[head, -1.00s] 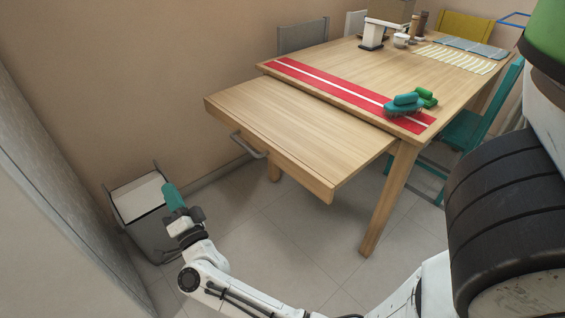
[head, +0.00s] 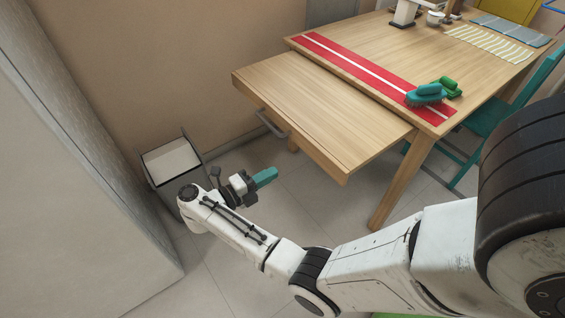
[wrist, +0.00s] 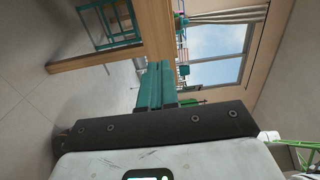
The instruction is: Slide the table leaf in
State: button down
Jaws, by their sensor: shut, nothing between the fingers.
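The table leaf (head: 315,115) is a light wood panel pulled out from the near end of the wooden table (head: 405,62), a little below the main top. A grey bar handle (head: 270,124) is on its front edge. My gripper (head: 265,177) has teal fingers that are shut and empty. It hangs in front of the leaf, below the handle and apart from it, pointing right toward the space under the table. In the wrist view the teal fingers (wrist: 155,85) are together, with a wooden table part (wrist: 100,58) just beyond them.
A grey bin (head: 172,160) stands by the wall. A teal chair (head: 500,115) is at the right side. The floor before the leaf is clear.

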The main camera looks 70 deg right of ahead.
aim_at(313, 150)
jog(key=p+x, duration=0.1)
jog(key=x, duration=1.2)
jog(key=shift+w, duration=0.1)
jog(key=shift+s+d, duration=0.35)
jog(key=shift+d, duration=0.1)
jog(key=b+x, duration=0.3)
jog(key=x, duration=2.5)
jog(key=shift+w+d+b, duration=0.1)
jog(key=shift+d+b, duration=0.2)
jog(key=shift+s+d, duration=0.2)
jog(key=shift+d, duration=0.1)
jog(key=shift+d+r, duration=0.1)
jog(key=shift+r, duration=0.1)
